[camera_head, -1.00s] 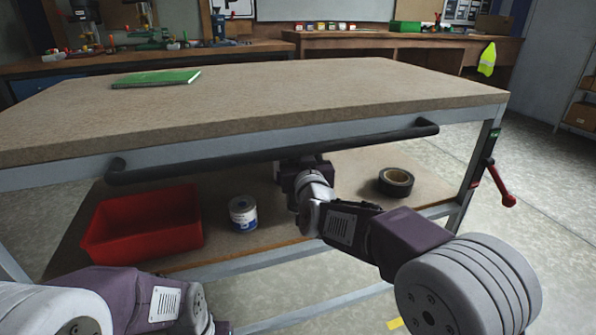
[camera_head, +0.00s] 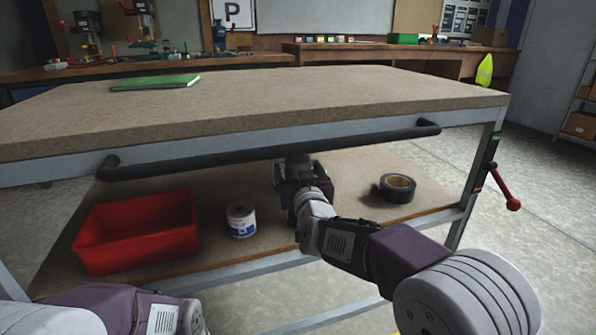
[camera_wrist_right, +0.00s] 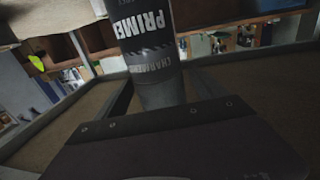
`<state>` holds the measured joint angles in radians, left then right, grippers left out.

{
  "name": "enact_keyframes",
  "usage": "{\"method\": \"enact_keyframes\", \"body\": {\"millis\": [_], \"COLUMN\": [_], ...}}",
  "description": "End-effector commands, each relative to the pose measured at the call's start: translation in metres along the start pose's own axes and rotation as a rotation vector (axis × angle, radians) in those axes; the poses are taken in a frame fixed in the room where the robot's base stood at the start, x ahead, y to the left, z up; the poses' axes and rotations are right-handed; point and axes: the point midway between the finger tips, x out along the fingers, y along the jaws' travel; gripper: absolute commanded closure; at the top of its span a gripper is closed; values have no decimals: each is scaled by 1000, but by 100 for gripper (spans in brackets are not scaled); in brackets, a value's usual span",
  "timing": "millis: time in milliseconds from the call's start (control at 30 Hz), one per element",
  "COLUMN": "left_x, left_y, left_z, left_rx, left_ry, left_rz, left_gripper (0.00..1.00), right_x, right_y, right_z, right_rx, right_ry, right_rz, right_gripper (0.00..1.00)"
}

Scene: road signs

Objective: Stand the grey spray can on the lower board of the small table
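The small table has a thick top board (camera_head: 300,97) and a lower board (camera_head: 350,165) beneath it. My right gripper (camera_head: 292,162) is under the top, over the lower board, between a white tin and a black tape roll. In the right wrist view a grey can (camera_wrist_right: 150,50) with a dark label reading PRIMER stands between the fingers, which look shut on it. Its lettering is upside down in that picture. In the head view my gripper and the top's front edge mostly hide the can, and I cannot tell whether it touches the board. My left gripper is out of view.
On the lower board are a red bin (camera_head: 135,235) at left, the white tin (camera_head: 241,219) and the tape roll (camera_head: 397,187). A black handle bar (camera_head: 270,152) runs along the top's front. A green book (camera_head: 155,82) lies on top. A red lever (camera_head: 507,190) sticks out at right.

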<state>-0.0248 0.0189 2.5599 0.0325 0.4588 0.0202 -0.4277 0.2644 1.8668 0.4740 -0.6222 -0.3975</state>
Motion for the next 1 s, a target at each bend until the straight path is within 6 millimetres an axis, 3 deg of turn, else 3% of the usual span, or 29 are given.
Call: {"method": "enact_keyframes", "body": {"millis": [167, 267, 600, 700, 1000], "left_x": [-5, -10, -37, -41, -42], "left_y": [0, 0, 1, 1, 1], "left_z": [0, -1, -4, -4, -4], "left_rx": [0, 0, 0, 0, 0], "left_ry": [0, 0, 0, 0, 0], "left_rz": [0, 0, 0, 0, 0], "left_gripper": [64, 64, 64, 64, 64], "right_x": [-2, -16, -94, -110, -121], "right_y": [0, 0, -1, -1, 0], "right_z": [-6, -6, -7, -6, -3], "right_rx": [0, -1, 0, 1, 0], "right_ry": [0, -1, -1, 1, 1], "right_rz": [0, -1, -3, -2, 0], "right_gripper": [19, 19, 19, 19, 19]}}
